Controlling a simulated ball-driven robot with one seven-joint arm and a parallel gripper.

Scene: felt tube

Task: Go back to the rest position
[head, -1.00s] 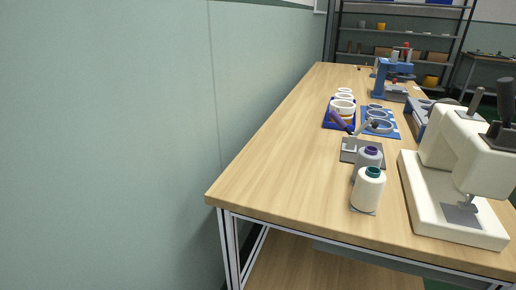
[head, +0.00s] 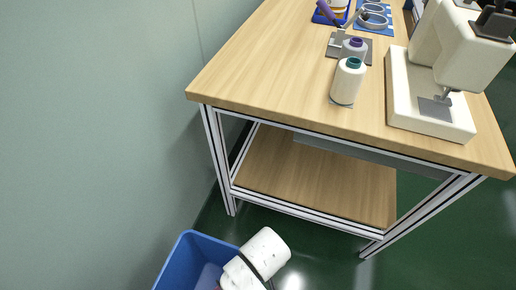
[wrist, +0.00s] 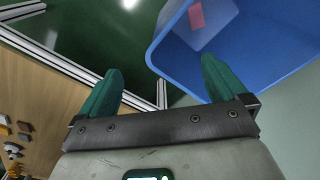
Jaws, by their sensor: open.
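My gripper (wrist: 161,78) shows in the wrist view with its two green fingers spread wide and nothing between them. It hangs over the floor, with the right finger in front of the blue bin (wrist: 262,45). In the head view my white arm shows at the bottom, over the right side of the same blue bin (head: 178,262); the fingers cannot be made out there. A small pinkish-red piece (wrist: 197,15) lies inside the bin.
The wooden workbench (head: 265,65) stands ahead, with a lower shelf (head: 320,175) and metal legs. A pale green wall (head: 90,130) is at left. Green floor shows at right.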

